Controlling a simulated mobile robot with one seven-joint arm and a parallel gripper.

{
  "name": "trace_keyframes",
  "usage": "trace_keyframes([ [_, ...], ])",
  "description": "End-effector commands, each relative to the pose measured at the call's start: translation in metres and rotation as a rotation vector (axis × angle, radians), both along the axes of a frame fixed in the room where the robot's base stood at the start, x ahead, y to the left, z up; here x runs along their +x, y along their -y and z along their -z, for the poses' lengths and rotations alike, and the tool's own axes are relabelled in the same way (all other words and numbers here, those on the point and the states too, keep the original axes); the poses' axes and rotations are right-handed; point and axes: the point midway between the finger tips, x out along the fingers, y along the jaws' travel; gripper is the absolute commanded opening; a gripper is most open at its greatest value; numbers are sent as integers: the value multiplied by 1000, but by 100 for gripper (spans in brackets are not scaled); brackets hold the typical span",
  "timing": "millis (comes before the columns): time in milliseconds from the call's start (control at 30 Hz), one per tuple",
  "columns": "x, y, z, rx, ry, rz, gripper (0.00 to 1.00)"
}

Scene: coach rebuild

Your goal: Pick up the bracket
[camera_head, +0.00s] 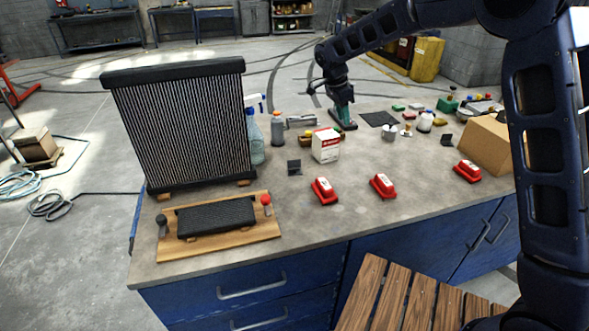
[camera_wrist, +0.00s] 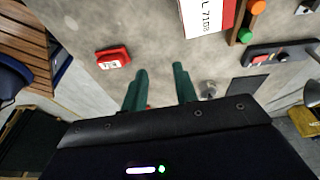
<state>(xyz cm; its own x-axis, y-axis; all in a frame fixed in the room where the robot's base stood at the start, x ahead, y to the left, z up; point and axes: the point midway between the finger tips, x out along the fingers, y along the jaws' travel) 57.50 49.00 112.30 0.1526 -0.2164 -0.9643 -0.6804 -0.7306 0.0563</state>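Two small black angled pieces that look like brackets stand on the workbench in the head view. One (camera_head: 294,167) is in front of the white box, and the other (camera_head: 446,139) is at the right near the cardboard box. I cannot tell which is the task's bracket. My gripper (camera_head: 343,116) is over the back middle of the bench, apart from both. In the wrist view its two green fingers (camera_wrist: 160,88) are spread, with no held object visible between them. I cannot make out a bracket in the wrist view.
A white box (camera_head: 325,146) and red items (camera_head: 383,186) stand mid-bench. A tall radiator (camera_head: 185,125) and a wooden board (camera_head: 250,235) take up the left. A cardboard box (camera_head: 487,145) is at the right. A silver cup (camera_head: 389,133) is near the dark mat (camera_head: 379,118). The front middle is clear.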

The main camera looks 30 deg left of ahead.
Motion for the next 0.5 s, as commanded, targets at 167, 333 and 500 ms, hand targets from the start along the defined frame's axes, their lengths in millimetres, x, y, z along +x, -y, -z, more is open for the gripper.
trace_keyframes([
  [167, -37, -72, 46, -33, 41, 55, 29],
  [333, -74, -125, 86, -50, 89, 108, 29],
  [500, -97, -152, 108, -57, 119, 141, 29],
])
